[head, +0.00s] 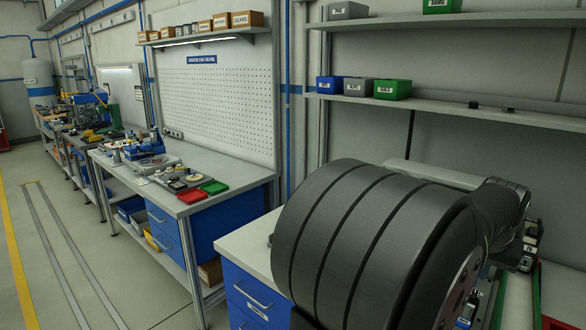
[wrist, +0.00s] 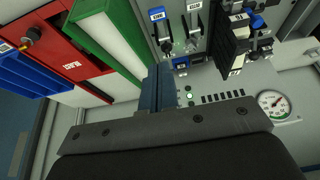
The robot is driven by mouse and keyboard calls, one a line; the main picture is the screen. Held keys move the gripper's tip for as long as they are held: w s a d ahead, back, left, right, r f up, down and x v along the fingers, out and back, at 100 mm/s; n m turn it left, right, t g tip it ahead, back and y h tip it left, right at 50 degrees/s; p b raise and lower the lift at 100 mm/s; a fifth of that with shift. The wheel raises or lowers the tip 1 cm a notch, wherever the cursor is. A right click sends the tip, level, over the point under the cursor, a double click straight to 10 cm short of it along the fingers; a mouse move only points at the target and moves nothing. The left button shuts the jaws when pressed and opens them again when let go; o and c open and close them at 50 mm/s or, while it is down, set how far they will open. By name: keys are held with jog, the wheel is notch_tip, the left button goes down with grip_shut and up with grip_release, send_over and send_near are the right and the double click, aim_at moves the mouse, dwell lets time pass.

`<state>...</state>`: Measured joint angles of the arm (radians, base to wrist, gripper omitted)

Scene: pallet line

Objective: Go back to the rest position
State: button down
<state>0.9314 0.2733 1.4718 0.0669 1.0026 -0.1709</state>
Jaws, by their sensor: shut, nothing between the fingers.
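My gripper (wrist: 159,74) shows in the wrist view as two dark blue-grey fingers side by side beyond a grey bar with screws. The fingers are together, with nothing between them. They point toward a pale panel (wrist: 212,112) with a green light and a row of dark slots, but I cannot tell how far apart they are. In the head view, my large dark arm link fills the lower right. It hides much of the bench there, and I cannot make out the gripper.
In the wrist view, a green-edged tray (wrist: 108,35), a red bin (wrist: 66,58) and blue bins (wrist: 22,72) lie left; a gauge (wrist: 274,104) and black-and-blue fittings (wrist: 236,46) lie right. In the head view, a shelf (head: 480,112) runs behind my arm; the left floor (head: 95,250) is clear.

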jog(key=x, duration=0.4)
jog(key=shift+w+d+f, duration=0.1)
jog(key=shift+f, duration=0.1)
